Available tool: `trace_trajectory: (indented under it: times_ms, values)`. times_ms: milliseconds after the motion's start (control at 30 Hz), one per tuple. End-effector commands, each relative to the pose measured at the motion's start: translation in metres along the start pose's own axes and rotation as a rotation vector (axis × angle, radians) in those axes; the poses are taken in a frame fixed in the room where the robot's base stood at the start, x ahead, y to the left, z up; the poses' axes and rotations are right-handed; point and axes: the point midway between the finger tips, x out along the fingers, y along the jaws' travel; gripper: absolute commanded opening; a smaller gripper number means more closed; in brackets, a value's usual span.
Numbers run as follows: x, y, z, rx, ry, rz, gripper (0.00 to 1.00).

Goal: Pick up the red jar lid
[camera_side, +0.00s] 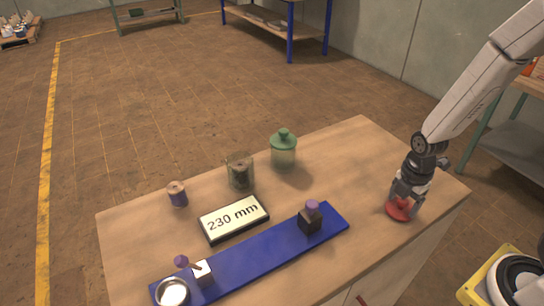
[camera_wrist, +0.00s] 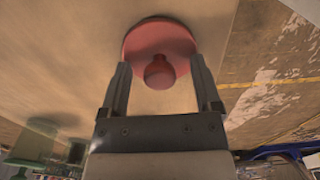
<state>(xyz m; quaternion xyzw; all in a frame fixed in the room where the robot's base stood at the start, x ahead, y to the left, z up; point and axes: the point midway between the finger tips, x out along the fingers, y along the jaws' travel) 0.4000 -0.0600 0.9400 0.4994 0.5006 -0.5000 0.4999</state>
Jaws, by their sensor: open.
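The red jar lid (camera_side: 396,211) lies on the wooden table near its right edge in the side view. In the wrist view the red jar lid (camera_wrist: 143,39) is a round disc with a round knob at its middle. My gripper (camera_side: 404,200) is low over the lid, pointing down. In the wrist view my gripper (camera_wrist: 160,72) is open, with one finger on each side of the knob. The fingertips reach over the near part of the disc. I cannot tell whether they touch it.
A green lidded jar (camera_side: 284,152), a glass jar (camera_side: 240,174) and a spool (camera_side: 177,194) stand toward the back. A display reading 230 mm (camera_side: 234,218) and a blue board (camera_side: 262,258) bearing small blocks and a metal dish (camera_side: 172,292) lie to the left. The table's right edge is close.

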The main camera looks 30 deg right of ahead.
Motion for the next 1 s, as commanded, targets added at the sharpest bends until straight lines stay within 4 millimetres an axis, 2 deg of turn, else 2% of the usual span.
trace_trajectory:
  times_ms: [600,767,800,867,1000]
  values:
    - [0.0030,0.0004,0.0000,0.000,0.000,0.002,0.81]
    - [0.0030,0.0003,0.0000,0.000,0.000,0.001,0.31]
    - [0.0030,0.0003,0.0000,0.000,0.000,0.001,0.18]
    - [0.0030,0.0003,0.0000,0.000,0.000,0.001,0.00]
    - [0.0029,0.0003,0.0000,0.000,0.000,0.001,0.00]
